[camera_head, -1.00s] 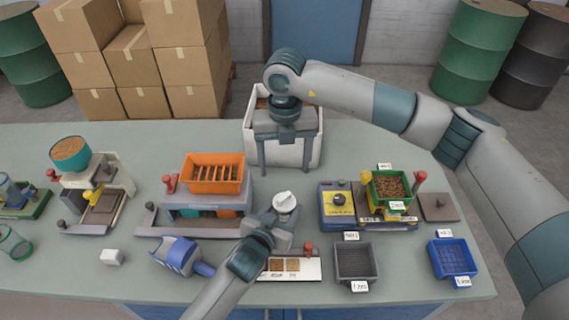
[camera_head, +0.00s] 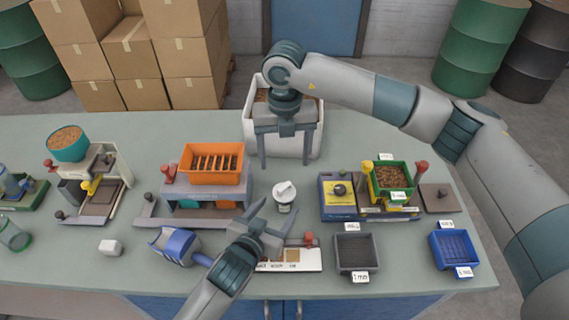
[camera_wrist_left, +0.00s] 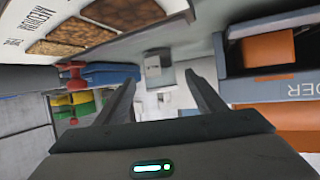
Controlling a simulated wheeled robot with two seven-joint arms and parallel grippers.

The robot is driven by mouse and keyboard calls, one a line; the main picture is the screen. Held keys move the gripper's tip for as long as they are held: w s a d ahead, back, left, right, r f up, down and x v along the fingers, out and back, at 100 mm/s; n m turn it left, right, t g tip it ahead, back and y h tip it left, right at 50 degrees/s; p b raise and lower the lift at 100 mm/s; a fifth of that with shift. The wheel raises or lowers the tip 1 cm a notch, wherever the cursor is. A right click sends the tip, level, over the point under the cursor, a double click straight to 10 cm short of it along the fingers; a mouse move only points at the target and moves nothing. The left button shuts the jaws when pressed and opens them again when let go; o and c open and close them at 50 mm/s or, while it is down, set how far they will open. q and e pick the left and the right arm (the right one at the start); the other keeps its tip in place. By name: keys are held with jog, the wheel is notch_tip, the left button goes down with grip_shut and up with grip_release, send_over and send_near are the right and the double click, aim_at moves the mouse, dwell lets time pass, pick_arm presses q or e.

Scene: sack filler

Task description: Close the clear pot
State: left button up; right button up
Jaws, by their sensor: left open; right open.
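I cannot tell whether the lid is fully seated. My right gripper (camera_head: 285,163) is open and empty, fingers pointing down in front of the white bin (camera_head: 255,125).
A blue scoop (camera_head: 176,250), a label board (camera_head: 310,262), a grey tray (camera_head: 357,252) and a blue tray (camera_head: 455,248) lie along the near side.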

pick_arm(q)
jog(key=b+v, duration=0.2)
jog(key=v, duration=0.9)
pick_arm(e)
notch_tip(320, 180, down, 2)
jog(key=shift+f, duration=0.1)
